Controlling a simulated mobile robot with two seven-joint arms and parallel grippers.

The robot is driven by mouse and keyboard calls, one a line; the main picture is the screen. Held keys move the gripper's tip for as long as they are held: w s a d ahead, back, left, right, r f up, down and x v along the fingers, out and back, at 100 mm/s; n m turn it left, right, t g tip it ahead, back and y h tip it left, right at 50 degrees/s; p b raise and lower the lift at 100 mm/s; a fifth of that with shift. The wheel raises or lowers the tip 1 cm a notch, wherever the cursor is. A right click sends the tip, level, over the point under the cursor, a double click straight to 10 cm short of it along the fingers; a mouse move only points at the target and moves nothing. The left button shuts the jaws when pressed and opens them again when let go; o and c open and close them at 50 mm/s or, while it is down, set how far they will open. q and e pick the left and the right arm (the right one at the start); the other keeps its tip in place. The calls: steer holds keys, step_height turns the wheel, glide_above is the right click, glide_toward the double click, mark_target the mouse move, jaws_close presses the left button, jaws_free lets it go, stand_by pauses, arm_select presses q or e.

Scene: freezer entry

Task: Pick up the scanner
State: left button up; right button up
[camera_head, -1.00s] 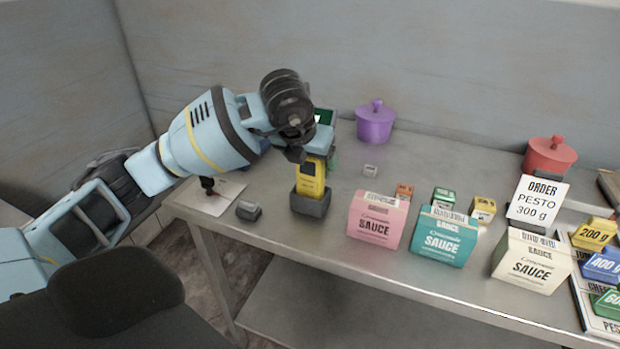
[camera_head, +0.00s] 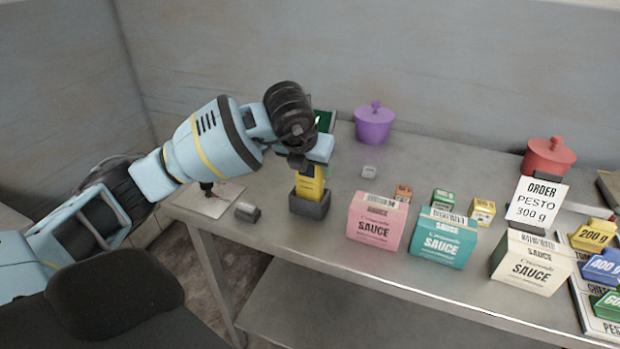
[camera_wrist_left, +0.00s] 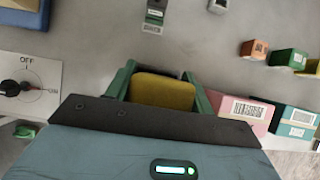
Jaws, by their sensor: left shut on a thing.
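The scanner (camera_head: 310,186) is yellow and stands upright in a dark grey holder (camera_head: 309,207) on the table, left of the pink sauce box. My left gripper (camera_head: 314,166) is above it, pointing down, and is shut on its upper part. In the left wrist view the scanner's yellow top (camera_wrist_left: 162,93) sits between the two green fingers of my left gripper (camera_wrist_left: 160,85). The fingers and wrist hide part of the scanner. My right gripper is in neither view.
Pink (camera_head: 375,222), teal (camera_head: 443,238) and cream (camera_head: 530,262) sauce boxes stand to the right. A purple pot (camera_head: 374,124) is behind. The table's front edge is close.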

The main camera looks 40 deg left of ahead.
arm_select(q)
steer(key=shift+r, duration=0.1)
step_height(320, 180, up, 9)
steer(key=shift+r, duration=0.45)
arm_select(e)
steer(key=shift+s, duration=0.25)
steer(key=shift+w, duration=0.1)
